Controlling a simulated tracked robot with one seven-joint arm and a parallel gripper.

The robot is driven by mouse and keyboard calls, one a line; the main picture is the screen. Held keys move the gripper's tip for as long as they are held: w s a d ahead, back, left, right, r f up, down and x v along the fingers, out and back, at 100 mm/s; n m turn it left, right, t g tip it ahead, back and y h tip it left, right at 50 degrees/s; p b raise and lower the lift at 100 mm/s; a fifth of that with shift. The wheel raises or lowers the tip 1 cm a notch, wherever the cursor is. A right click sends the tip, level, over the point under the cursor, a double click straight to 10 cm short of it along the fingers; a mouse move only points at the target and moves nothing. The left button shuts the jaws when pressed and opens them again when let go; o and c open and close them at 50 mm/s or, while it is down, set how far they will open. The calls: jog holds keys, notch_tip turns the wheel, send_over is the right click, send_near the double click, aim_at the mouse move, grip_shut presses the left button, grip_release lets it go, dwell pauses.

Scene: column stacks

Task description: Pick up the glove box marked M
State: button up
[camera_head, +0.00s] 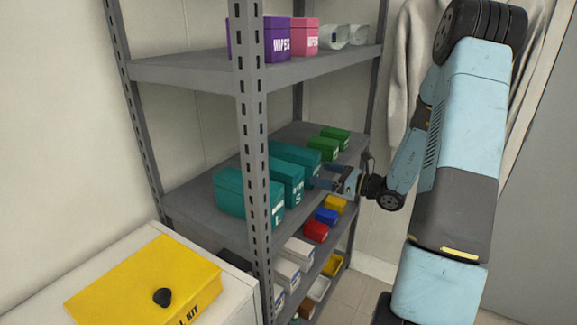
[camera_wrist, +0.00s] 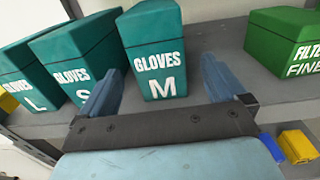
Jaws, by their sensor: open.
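The teal glove box marked M (camera_wrist: 158,58) stands on the shelf in the wrist view, its white lettering facing me. It also shows in the head view (camera_head: 296,154), partly hidden behind the S box. My gripper (camera_wrist: 160,92) is open, with one blue finger on each side of the M box's front in the picture; I cannot tell if either touches it. In the head view my gripper (camera_head: 338,180) is at the front of the middle shelf. The glove boxes marked S (camera_wrist: 82,62) and L (camera_wrist: 30,78) stand to the left of M.
A green filter box (camera_wrist: 285,42) stands right of the M box, with a gap between. The grey shelf (camera_head: 190,200) has an upright post (camera_head: 250,120) at its near corner. Small coloured bins (camera_head: 317,231) sit below. A yellow kit box (camera_head: 145,280) lies at lower left.

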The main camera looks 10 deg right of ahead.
aim_at(317, 172)
jog(key=x, duration=0.3)
jog(key=shift+w+a, duration=0.15)
jog(key=shift+r+x, duration=0.2)
jog(key=shift+x, duration=1.1)
jog(key=shift+r+x, duration=0.15)
jog(key=shift+x, duration=1.15)
jog(key=c, duration=1.4)
